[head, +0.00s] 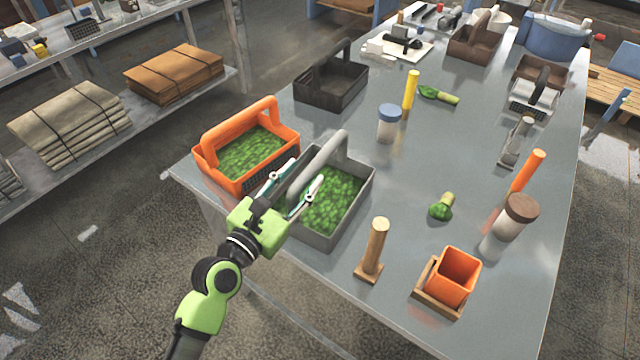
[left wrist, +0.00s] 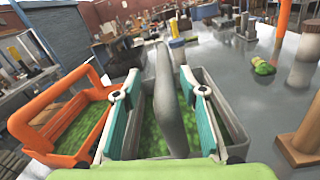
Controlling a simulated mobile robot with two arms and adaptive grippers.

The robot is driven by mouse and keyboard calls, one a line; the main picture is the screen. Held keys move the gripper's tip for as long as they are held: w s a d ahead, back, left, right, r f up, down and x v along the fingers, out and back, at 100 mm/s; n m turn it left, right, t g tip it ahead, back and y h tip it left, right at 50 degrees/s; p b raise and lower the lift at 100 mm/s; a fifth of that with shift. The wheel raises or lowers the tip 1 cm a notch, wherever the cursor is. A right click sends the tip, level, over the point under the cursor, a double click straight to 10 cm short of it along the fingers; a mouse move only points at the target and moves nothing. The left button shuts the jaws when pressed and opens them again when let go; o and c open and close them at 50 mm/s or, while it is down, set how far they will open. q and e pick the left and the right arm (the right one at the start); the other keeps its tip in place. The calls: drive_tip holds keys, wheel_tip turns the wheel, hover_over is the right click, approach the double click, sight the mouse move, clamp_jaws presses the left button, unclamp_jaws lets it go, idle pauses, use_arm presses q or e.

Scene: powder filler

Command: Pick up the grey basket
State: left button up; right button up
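The grey basket (head: 351,214) stands on the table near its left front edge, filled with green leafy stuff. Its arched grey handle (head: 325,153) rises above it. My left gripper (head: 302,178) is over the basket with one finger on each side of the handle. In the left wrist view the handle (left wrist: 168,95) stands between the two teal fingers, with gaps showing beside it, so the gripper is open. My right gripper is not in view.
An orange basket (head: 246,182) with green contents stands close on the left. A dark basket (head: 330,84) and a blue-lidded jar (head: 389,125) are behind. A wooden peg (head: 375,245) and an orange cup (head: 454,277) stand to the right.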

sight(314, 167)
use_arm(q)
drive_tip(key=x, duration=0.1)
drive_tip(key=p+x, duration=0.1)
drive_tip(key=x, duration=0.1)
drive_tip(key=f+x, duration=0.1)
drive_tip(key=x, duration=0.1)
drive_tip(key=shift+d, duration=0.2)
clamp_jaws()
drive_tip(key=shift+r, duration=0.2)
